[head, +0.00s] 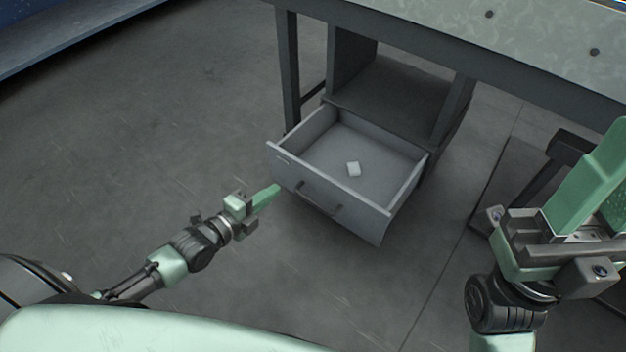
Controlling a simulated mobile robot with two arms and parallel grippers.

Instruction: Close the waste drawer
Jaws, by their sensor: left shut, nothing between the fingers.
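The waste drawer (345,209) is a grey drawer pulled well out of the cabinet under the workbench. Its front panel faces me and carries a dark bar handle (318,199). A small white piece (353,169) lies on the drawer floor. My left gripper (277,189) is shut and empty, its green fingertips at the lower left edge of the front panel, left of the handle. I cannot tell whether they touch the panel. My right gripper (604,150) is at the right edge, far from the drawer and partly cut off; its opening is unclear.
The workbench top (545,35) spans the upper right, above the drawer, with a dark leg (288,70) left of the cabinet (395,90). A dark frame (560,155) stands at the right. The concrete floor (150,140) left of the drawer is clear.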

